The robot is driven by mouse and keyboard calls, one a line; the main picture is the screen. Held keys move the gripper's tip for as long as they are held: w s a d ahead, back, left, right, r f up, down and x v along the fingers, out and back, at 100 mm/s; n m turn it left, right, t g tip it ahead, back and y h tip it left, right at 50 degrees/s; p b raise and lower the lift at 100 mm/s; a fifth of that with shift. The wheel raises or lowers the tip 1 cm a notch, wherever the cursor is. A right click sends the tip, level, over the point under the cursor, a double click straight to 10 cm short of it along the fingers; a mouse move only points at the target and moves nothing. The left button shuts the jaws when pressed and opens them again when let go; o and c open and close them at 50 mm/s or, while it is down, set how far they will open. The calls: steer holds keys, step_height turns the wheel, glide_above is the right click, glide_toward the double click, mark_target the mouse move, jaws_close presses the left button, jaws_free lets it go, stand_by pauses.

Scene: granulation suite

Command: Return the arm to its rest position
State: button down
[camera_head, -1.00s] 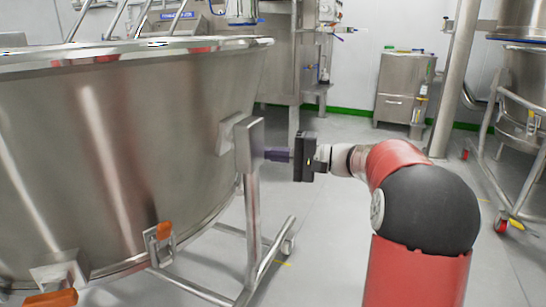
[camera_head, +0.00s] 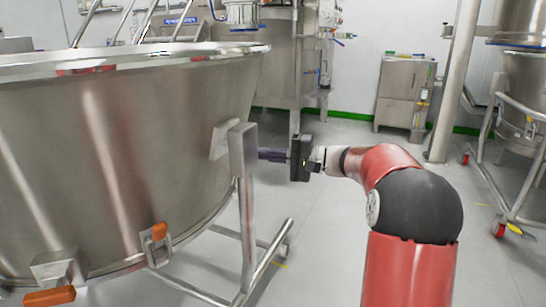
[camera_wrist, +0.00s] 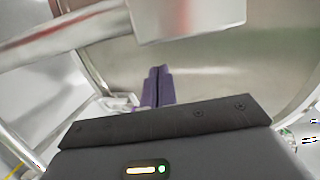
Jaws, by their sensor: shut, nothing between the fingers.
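My gripper (camera_head: 264,154) is at the end of my red and black arm in the head view. Its fingers point left, close to the bracket and leg of a large steel vessel (camera_head: 120,140). The wrist view shows the two dark purple fingers (camera_wrist: 158,88) side by side and shut with nothing between them. The vessel's curved wall (camera_wrist: 220,70) fills much of that view behind the fingertips. A steel bar and block of the vessel's frame (camera_wrist: 185,18) lie just beyond the fingers. I cannot tell whether the fingertips touch the bracket.
Orange-handled latches (camera_head: 159,231) sit low on the vessel. A steel cabinet (camera_head: 404,92) stands at the back. A steel post (camera_head: 455,85) and a wheeled frame with a vessel (camera_head: 520,140) are at the right. The floor between (camera_head: 330,230) is clear.

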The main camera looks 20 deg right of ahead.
steer(key=w+d+v, duration=0.1)
steer(key=w+v, duration=0.1)
steer(key=v, duration=0.9)
steer(key=s+a+n+g+h+p, duration=0.2)
steer(key=s+a+g+h+p, duration=0.4)
steer(key=s+a, duration=0.85)
steer(key=s+f+n+t+h+p, duration=0.1)
steer(key=s+n+h+p, duration=0.1)
steer(key=s+h, duration=0.3)
steer(key=s+f+n+t+h+p, duration=0.1)
steer(key=s+t+h+p, duration=0.1)
steer(key=s, duration=0.9)
steer(key=h+p, duration=0.1)
steer(key=h, duration=0.1)
steer(key=shift+d+f+n+h, duration=0.3)
steer(key=shift+f+n+h, duration=0.1)
